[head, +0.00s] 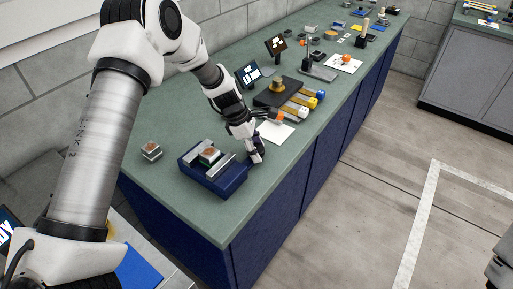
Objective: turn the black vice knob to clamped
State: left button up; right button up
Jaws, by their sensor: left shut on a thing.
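The blue vice (224,181) sits near the front edge of the green workbench. A small block (209,156) with a green and brown top lies between its pale jaw plates. My left gripper (258,157) reaches down at the right end of the vice, with its fingers shut on the black vice knob. The fingers hide most of the knob, so its turn angle cannot be read. Whether the jaws touch the block is too small to tell. My right gripper is not in view.
A similar small block (151,150) stands left of the vice. A white sheet (277,131) lies behind the gripper, near a dark fixture (272,97) with coloured spools (311,99). The bench front near the corner is clear.

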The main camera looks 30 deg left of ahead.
pick_arm(q)
jog(key=m+g, duration=0.1)
jog(key=m, duration=0.2)
jog(key=m+g+p, duration=0.1)
jog(key=m, duration=0.2)
jog(key=shift+s+f+m+g, duration=0.1)
jog(key=shift+m+g, duration=0.2)
jog(key=m+g, duration=0.1)
jog(key=m, duration=0.2)
jog(key=shift+m, duration=0.3)
jog(key=m+g+y, duration=0.1)
jog(key=m, duration=0.2)
jog(key=shift+m, duration=0.3)
jog(key=m+y, duration=0.1)
jog(key=m, duration=0.2)
jog(key=m+g+y, duration=0.1)
jog(key=m, duration=0.2)
jog(key=shift+g+b, duration=0.3)
jog(key=m+y, duration=0.1)
jog(key=m, duration=0.2)
jog(key=m+y, duration=0.2)
jog(key=m, duration=0.2)
jog(key=shift+p, duration=0.3)
jog(key=o, duration=1.1)
jog(key=shift+o, duration=0.2)
